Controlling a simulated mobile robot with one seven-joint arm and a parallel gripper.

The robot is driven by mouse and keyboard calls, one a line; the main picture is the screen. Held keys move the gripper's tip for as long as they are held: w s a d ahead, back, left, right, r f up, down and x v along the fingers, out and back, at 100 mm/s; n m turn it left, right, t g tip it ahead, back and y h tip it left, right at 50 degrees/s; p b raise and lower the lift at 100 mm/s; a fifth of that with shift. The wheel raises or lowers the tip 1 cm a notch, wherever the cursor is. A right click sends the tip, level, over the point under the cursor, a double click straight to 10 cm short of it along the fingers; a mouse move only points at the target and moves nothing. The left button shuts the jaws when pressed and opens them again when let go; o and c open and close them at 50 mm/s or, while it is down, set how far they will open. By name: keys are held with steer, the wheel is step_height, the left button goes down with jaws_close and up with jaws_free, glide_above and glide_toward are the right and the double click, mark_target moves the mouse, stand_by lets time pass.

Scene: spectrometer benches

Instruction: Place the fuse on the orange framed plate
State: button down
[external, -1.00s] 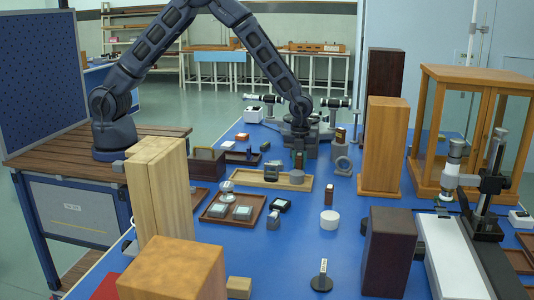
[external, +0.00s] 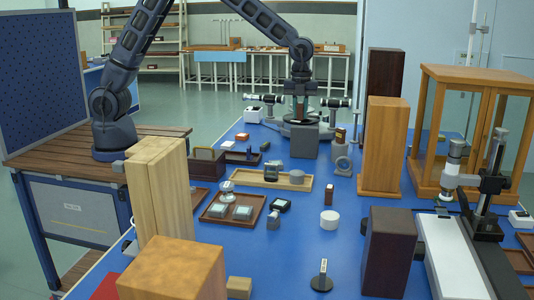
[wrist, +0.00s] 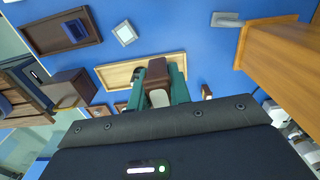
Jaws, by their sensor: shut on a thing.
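My gripper (external: 300,112) hangs above the blue bench, at the grey block behind the light wooden tray in the picture. In the wrist view its green fingers (wrist: 160,82) are closed on a brown blocky piece, which I take to be the fuse (wrist: 158,68). In the external view the fuse is small and partly hidden between the fingers. I cannot make out an orange frame on any plate.
The light wooden tray (external: 258,184) holds a dark piece and a grey cylinder. Tall wooden blocks (external: 382,150) stand to the right, and more at front left (external: 160,185). A white cylinder (external: 329,220) stands mid-bench.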

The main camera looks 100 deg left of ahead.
steer(key=s+a+r+n, duration=0.1)
steer(key=s+a+n, duration=0.1)
steer(key=s+a, duration=0.55)
steer(key=s+a+r+n, duration=0.15)
steer(key=s+a, duration=0.35)
steer(key=a, duration=0.5)
steer(key=n, duration=0.5)
glide_above(238, 132)
step_height(238, 132, down, 20)
steer(key=shift+f, duration=0.1)
steer(key=c, duration=1.6)
jaws_free()
steer(key=shift+f, duration=0.1)
steer(key=o, duration=0.3)
